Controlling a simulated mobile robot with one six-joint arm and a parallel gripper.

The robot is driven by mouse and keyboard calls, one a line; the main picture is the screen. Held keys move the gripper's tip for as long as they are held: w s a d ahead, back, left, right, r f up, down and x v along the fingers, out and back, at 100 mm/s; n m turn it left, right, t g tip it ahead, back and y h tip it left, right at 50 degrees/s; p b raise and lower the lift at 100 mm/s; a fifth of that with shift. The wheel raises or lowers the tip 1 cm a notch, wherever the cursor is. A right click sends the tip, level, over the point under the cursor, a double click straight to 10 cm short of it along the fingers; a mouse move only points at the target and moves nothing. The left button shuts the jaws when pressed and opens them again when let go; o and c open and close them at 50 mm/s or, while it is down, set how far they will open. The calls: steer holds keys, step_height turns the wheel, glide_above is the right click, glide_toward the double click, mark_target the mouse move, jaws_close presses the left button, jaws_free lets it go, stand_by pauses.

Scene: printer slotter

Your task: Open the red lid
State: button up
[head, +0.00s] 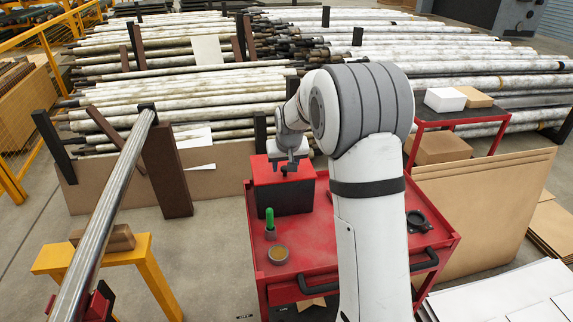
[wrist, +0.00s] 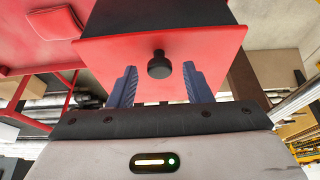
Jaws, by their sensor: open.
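The red lid (head: 270,170) lies on a dark box (head: 291,196) on top of the red cart. It also shows in the wrist view (wrist: 205,48), with a round black knob (wrist: 159,65) on it. My gripper (wrist: 159,80) is open, with its two blue fingers on either side of the knob and gaps between each finger and the knob. In the head view my gripper (head: 286,165) is over the lid, and my arm hides part of the cart. I cannot tell whether the fingers touch the lid.
The red cart (head: 262,282) also carries a green-topped item (head: 270,222), a small round container (head: 278,254) and a black ring-like part (head: 418,220). A metal bar (head: 105,215) slants at left over a yellow stand (head: 150,265). White pipes (head: 190,95) are stacked behind.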

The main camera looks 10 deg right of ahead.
steer(key=shift+w+f, duration=0.15)
steer(key=shift+f, duration=0.2)
steer(key=shift+c, duration=0.6)
